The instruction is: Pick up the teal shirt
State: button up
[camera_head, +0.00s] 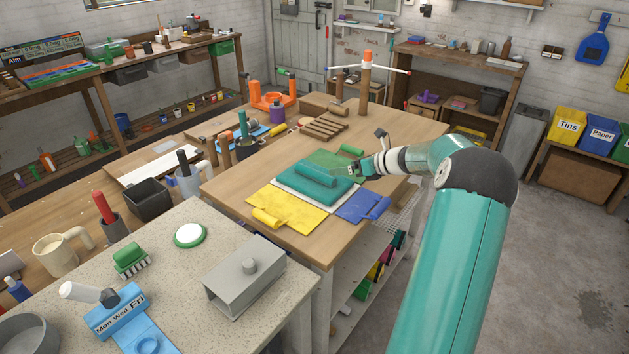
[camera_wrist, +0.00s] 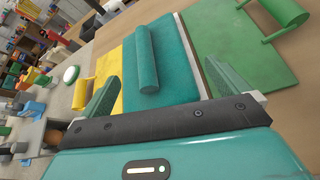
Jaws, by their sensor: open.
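The teal shirt (camera_head: 312,190) lies on the wooden workbench as a flat folded piece with a rolled part on top. It rests on a white board (camera_head: 287,185), between yellow, green and blue cloths. In the wrist view the teal shirt (camera_wrist: 173,70) lies ahead of my gripper, its roll (camera_wrist: 146,60) pointing away from me. My gripper (camera_wrist: 165,88) is open, its two teal fingers apart, with nothing seen held between them. In the head view my gripper (camera_head: 356,170) is at the right edge of the teal shirt; whether it touches cannot be told.
A yellow cloth (camera_head: 290,212) lies in front, a blue cloth (camera_head: 362,207) at right and a green cloth (camera_head: 328,158) behind. A wooden rack (camera_head: 325,128) and a post with arms (camera_head: 366,80) stand farther back. The bench's front right corner is bare.

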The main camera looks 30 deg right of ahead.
aim_at(326, 171)
jog(key=x, duration=0.9)
jog(key=shift+s+f, duration=0.15)
jog(key=c, duration=1.1)
